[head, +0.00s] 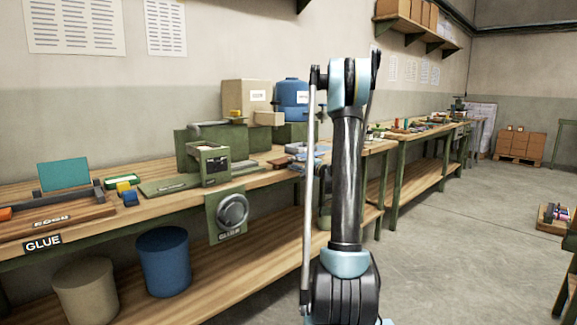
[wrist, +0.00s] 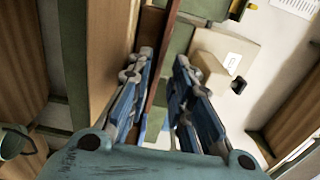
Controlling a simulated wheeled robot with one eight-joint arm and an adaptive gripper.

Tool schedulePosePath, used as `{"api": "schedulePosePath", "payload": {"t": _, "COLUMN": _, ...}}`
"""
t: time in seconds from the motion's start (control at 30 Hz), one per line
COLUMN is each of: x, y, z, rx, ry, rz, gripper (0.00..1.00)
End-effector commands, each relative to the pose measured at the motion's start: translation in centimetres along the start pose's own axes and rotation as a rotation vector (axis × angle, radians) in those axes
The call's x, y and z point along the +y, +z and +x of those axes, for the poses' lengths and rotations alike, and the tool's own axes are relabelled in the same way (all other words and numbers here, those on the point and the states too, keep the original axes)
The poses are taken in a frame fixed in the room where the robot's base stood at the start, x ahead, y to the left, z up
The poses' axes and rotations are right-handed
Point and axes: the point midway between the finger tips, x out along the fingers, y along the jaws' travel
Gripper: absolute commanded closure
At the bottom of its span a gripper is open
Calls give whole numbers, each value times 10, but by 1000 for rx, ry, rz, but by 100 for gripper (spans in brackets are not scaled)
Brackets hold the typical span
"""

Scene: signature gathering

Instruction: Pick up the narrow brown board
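In the wrist view my gripper (wrist: 163,68) is open, its two blue-grey fingers apart. A narrow reddish-brown strip (wrist: 161,75) runs lengthwise between the fingers with a gap beside it; it looks like the narrow brown board, but I cannot tell for sure. In the head view my raised arm stands in front of the bench, and my gripper is hidden or too small to make out. A small brown piece (head: 277,163) lies on the bench left of my arm. Another brown board (head: 85,217), with lettering, lies at the bench's left end.
The wooden workbench (head: 130,207) carries a green machine (head: 213,165), a cardboard box (head: 243,97) and a blue container (head: 291,97). A blue bin (head: 163,262) and a beige bin (head: 86,292) stand on its lower shelf. The floor (head: 460,240) at right is mostly clear.

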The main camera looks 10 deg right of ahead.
Motion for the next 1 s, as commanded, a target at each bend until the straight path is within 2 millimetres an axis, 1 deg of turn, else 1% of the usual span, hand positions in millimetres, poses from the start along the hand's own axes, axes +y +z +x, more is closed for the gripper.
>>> {"api": "schedulePosePath", "payload": {"t": 0.1, "x": 0, "y": 1, "z": 11, "rx": -2, "ry": 0, "rz": 0, "gripper": 80}}
{"api": "schedulePosePath", "payload": {"t": 0.23, "x": 0, "y": 1, "z": 19, "rx": -1, "ry": 0, "rz": 0, "gripper": 80}}
{"api": "schedulePosePath", "payload": {"t": 0.4, "x": 0, "y": 0, "z": 22, "rx": 0, "ry": 0, "rz": 0, "gripper": 80}}
{"api": "schedulePosePath", "payload": {"t": 0.63, "x": 0, "y": 1, "z": 23, "rx": 0, "ry": 0, "rz": 0, "gripper": 80}}
{"api": "schedulePosePath", "payload": {"t": 0.67, "x": 0, "y": 1, "z": 23, "rx": 0, "ry": 0, "rz": 0, "gripper": 82}}
{"api": "schedulePosePath", "payload": {"t": 0.8, "x": 0, "y": 1, "z": 23, "rx": 0, "ry": 0, "rz": 0, "gripper": 98}}
{"api": "schedulePosePath", "payload": {"t": 0.83, "x": 0, "y": 1, "z": 23, "rx": 0, "ry": 0, "rz": 0, "gripper": 100}}
{"api": "schedulePosePath", "payload": {"t": 1.0, "x": 0, "y": 1, "z": 23, "rx": 0, "ry": 0, "rz": 0, "gripper": 100}}
